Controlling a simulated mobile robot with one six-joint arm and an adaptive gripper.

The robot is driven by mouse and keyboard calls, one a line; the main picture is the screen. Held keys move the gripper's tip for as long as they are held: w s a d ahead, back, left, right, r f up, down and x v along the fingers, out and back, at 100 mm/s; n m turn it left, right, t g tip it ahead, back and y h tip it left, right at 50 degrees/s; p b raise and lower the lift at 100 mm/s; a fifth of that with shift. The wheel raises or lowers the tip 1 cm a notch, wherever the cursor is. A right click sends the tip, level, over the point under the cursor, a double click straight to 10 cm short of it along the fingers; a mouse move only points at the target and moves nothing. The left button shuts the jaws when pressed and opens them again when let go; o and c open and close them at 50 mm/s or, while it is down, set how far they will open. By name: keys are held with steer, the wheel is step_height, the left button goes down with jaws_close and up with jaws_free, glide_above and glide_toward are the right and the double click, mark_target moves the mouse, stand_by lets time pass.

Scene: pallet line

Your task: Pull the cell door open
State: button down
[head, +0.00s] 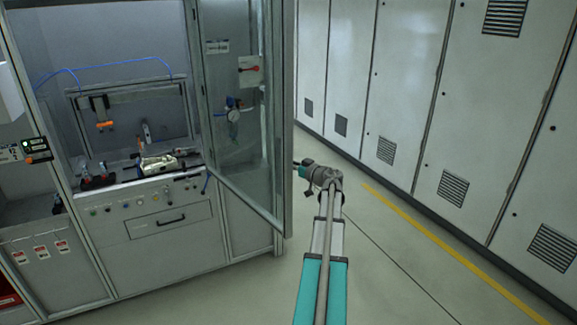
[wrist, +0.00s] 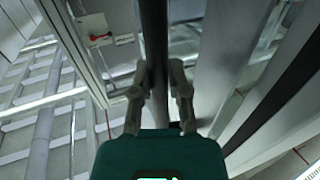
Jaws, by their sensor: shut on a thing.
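The cell door (head: 287,120) is a tall glazed panel in a grey metal frame. In the head view it stands at an angle to the cell front, and the cell interior shows open to its left. My gripper (head: 300,168) is at the right side of the door's outer edge, and its fingertips are partly hidden there. In the wrist view my gripper (wrist: 158,75) has one finger on each side of a dark upright bar, the door handle (wrist: 154,35), and is shut on it.
The cell's workbench (head: 150,190) with fixtures and a drawer is at left. Grey cabinets (head: 400,90) with vents line the right wall. A yellow floor line (head: 440,245) runs along them. The floor between cell and cabinets is clear apart from my arm.

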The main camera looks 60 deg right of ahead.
steer(key=shift+a, duration=0.1)
steer(key=c, duration=0.6)
jaws_free()
steer(key=shift+w, duration=0.1)
steer(key=s+a, duration=0.1)
steer(key=s, duration=1.1)
steer(key=shift+a, duration=0.25)
